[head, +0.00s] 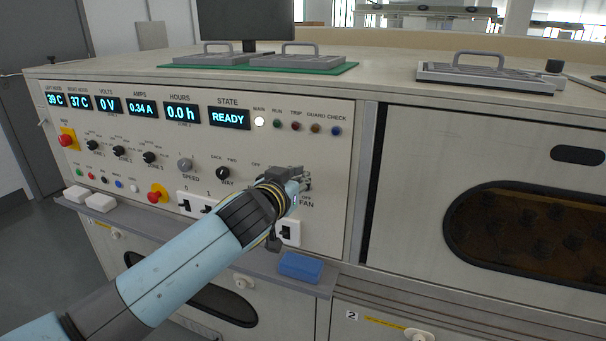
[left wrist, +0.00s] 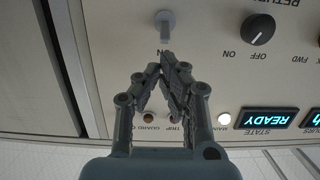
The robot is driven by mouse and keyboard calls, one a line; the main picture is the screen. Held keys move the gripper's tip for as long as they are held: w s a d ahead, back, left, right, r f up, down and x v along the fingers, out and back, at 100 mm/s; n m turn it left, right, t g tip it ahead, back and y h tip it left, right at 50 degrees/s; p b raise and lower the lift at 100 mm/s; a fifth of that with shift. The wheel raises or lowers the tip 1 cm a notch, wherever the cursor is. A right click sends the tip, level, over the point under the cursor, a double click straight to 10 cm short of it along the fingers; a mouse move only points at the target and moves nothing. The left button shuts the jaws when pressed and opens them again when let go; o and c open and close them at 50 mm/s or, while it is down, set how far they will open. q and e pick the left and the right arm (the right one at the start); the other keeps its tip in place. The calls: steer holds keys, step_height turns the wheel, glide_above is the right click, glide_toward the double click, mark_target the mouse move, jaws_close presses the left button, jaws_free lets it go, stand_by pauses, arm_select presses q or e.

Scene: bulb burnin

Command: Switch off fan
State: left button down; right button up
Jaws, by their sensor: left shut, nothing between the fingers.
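The control panel (head: 330,150) fills the middle of the head view. Its FAN label (head: 306,203) shows just below my left gripper (head: 303,179), which hides the fan switch there. In the left wrist view the panel is upside down. A grey lever (left wrist: 166,25), likely the fan switch, stands out from it, with a partly covered label beside it. My left gripper (left wrist: 160,66) is shut and empty, its fingertips close to the lever. I cannot tell whether they touch. My right gripper is not in view.
A black knob marked ON and OFF (left wrist: 258,28) sits near the lever. Lamps (head: 295,126) and the READY display (head: 229,118) are above.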

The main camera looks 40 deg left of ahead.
arm_select(q)
steer(key=shift+x, duration=1.15)
